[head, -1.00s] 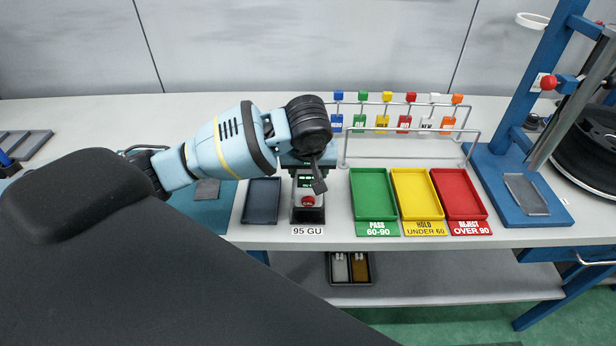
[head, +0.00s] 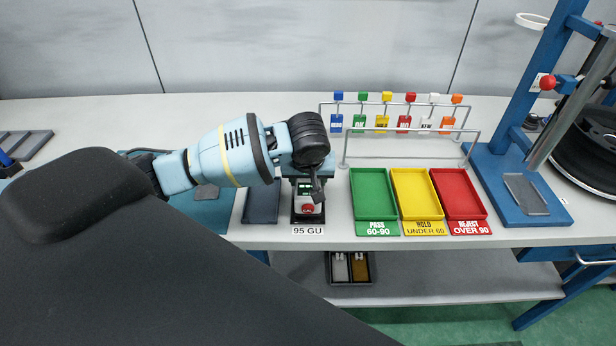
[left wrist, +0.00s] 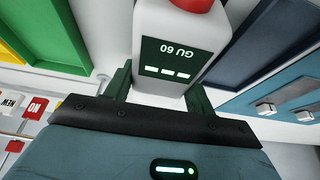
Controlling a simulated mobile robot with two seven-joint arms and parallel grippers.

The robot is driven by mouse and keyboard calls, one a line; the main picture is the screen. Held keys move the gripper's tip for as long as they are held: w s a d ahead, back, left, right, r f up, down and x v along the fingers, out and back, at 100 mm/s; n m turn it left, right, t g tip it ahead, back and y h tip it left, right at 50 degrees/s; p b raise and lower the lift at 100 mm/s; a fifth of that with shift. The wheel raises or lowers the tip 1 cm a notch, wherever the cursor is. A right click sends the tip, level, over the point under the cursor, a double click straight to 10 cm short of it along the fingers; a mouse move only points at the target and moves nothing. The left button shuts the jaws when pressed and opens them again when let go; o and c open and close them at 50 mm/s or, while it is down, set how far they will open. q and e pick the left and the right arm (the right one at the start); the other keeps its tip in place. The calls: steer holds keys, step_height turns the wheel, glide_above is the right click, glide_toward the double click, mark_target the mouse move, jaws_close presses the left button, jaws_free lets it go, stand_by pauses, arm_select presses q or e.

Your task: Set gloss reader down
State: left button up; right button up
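The gloss reader (head: 308,196) is a small white device with a dark screen and a red button. It stands upright at the dark holder above the "95 GU" label (head: 307,231), near the bench's front edge. My left gripper (head: 308,175) is over its upper end. In the left wrist view the reader's white body (left wrist: 165,85) sits between the two dark green fingers (left wrist: 158,92), which appear closed on its sides. Its screen shows "GU 60". Whether its base touches the holder's floor is hidden. My right gripper is not in view.
A dark tray (head: 262,203) lies just left of the reader. Green (head: 373,193), yellow (head: 416,193) and red (head: 459,193) trays stand to its right. A wire rack with colored tags (head: 390,123) is behind them. A blue stand (head: 497,181) is at right.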

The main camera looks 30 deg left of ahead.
arm_select(q)
steer(key=o, duration=0.4)
steer(key=v, duration=1.2)
steer(key=shift+d+r, duration=0.1)
steer(key=shift+r, duration=0.05)
